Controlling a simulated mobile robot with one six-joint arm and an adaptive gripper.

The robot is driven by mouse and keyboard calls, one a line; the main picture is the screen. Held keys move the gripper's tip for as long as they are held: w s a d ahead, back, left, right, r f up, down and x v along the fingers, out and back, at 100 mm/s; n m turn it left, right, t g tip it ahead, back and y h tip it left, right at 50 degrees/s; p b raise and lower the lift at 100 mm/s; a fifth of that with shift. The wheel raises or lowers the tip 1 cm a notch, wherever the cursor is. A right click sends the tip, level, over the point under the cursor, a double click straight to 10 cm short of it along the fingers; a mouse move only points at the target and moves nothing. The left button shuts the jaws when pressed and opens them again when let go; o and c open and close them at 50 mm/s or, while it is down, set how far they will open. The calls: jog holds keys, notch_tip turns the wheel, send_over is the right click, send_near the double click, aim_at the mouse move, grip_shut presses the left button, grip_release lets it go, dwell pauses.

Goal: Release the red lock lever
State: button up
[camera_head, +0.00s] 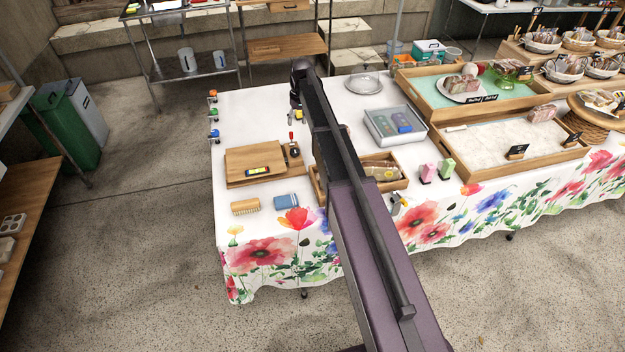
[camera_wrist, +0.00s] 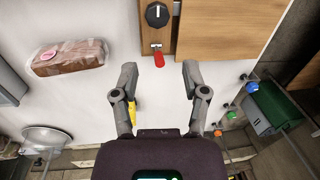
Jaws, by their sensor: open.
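The red lock lever (camera_wrist: 159,61) shows in the wrist view at the end of a narrow wooden strip, with a metal plate behind it. A black round knob (camera_wrist: 157,15) sits further up the same strip. In the head view the small red lever (camera_head: 291,136) is beside the wooden board (camera_head: 253,164), with the black knob (camera_head: 295,152) close to it. My gripper (camera_wrist: 159,71) is open and empty, its two fingertips apart on either side of the lever's tip. I cannot tell its height above the lever. In the head view my arm hides much of this area.
A wrapped loaf (camera_wrist: 68,57) lies left of the lever in the wrist view. Colored clamps (camera_head: 213,115) line the table's left edge. A brush (camera_head: 245,206) and a blue item (camera_head: 286,201) lie in front of the board. A grey bin (camera_head: 379,128) stands right of my arm.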

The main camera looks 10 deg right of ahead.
jog(key=s+a+f+h+b, duration=0.1)
jog(key=s, duration=2.6)
jog(key=shift+a+f+m, duration=0.2)
jog(key=shift+f+m, duration=0.1)
jog(key=shift+f, duration=0.05)
jog(key=shift+s, duration=0.1)
jog(key=s, duration=0.8)
jog(key=shift+s+d, duration=0.1)
